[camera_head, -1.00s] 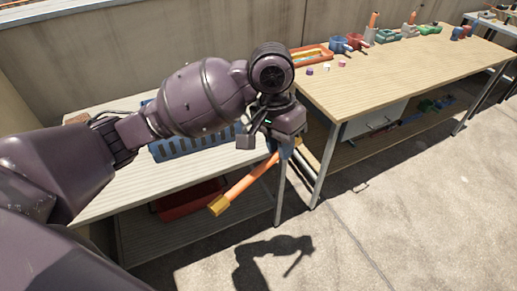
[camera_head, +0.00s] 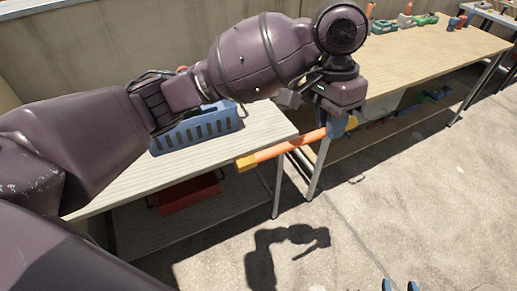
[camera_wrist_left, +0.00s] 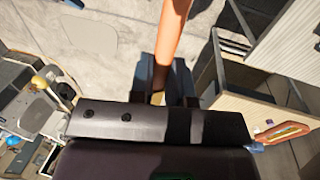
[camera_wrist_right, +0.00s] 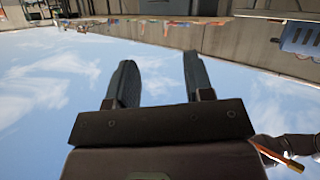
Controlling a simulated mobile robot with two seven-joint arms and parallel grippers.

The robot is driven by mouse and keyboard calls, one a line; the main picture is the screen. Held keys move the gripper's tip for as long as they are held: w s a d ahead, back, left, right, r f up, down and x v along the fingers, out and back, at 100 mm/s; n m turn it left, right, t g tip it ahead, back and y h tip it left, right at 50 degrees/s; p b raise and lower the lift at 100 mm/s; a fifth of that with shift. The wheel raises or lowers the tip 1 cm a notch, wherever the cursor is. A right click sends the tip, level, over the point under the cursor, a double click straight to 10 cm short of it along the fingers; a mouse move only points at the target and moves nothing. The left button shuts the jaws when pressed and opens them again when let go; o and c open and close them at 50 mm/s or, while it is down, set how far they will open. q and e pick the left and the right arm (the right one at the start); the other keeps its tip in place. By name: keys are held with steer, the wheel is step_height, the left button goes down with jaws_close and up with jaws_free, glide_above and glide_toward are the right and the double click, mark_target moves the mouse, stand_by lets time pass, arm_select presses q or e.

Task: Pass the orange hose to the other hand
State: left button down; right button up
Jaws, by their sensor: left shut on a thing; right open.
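The orange hose (camera_head: 287,147) has yellow ends and is a straight piece. My left gripper (camera_head: 338,125) is shut on it near its right end, and the rest sticks out to the left in the air in front of the tables. In the left wrist view the hose (camera_wrist_left: 173,35) runs up and away from between the fingers (camera_wrist_left: 165,85). My right gripper (camera_head: 400,287) shows only its blue fingertips at the bottom edge of the head view. In the right wrist view its fingers (camera_wrist_right: 155,85) are apart and empty, and the hose (camera_wrist_right: 282,158) shows at lower right.
A table (camera_head: 255,130) at left carries a blue slotted crate (camera_head: 198,130), with a red bin (camera_head: 188,193) on its lower shelf. A longer wooden table (camera_head: 425,62) stands at the right with several items. The concrete floor in front is clear.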

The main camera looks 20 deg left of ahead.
steer(key=w+a+r+n+y, duration=0.3)
steer(key=a+r+n+y, duration=0.5)
steer(key=a+r, duration=0.3)
steer(key=w+a+r+n+y, duration=0.3)
steer(key=a+r+n+y, duration=0.5)
steer(key=a, duration=0.5)
steer(key=s+a+r+n+g+y, duration=0.4)
steer(key=s+a+n+g, duration=0.5)
steer(key=n+g, duration=0.75)
steer(key=s+a+f+n+g+h, duration=0.2)
steer(key=s+a+n+g+h, duration=0.2)
steer(key=s+n+g+h, duration=0.45)
steer(key=n+t+h, duration=1.5)
steer(key=n+t, duration=0.2)
steer(key=t, duration=0.5)
glide_toward(271, 153)
steer(key=shift+w+f, duration=0.7)
steer(key=shift+f, duration=0.15)
steer(key=shift+w+d+f, duration=0.1)
steer(key=shift+w+f, duration=0.05)
steer(key=shift+w, duration=0.3)
steer(key=shift+x, duration=3.35)
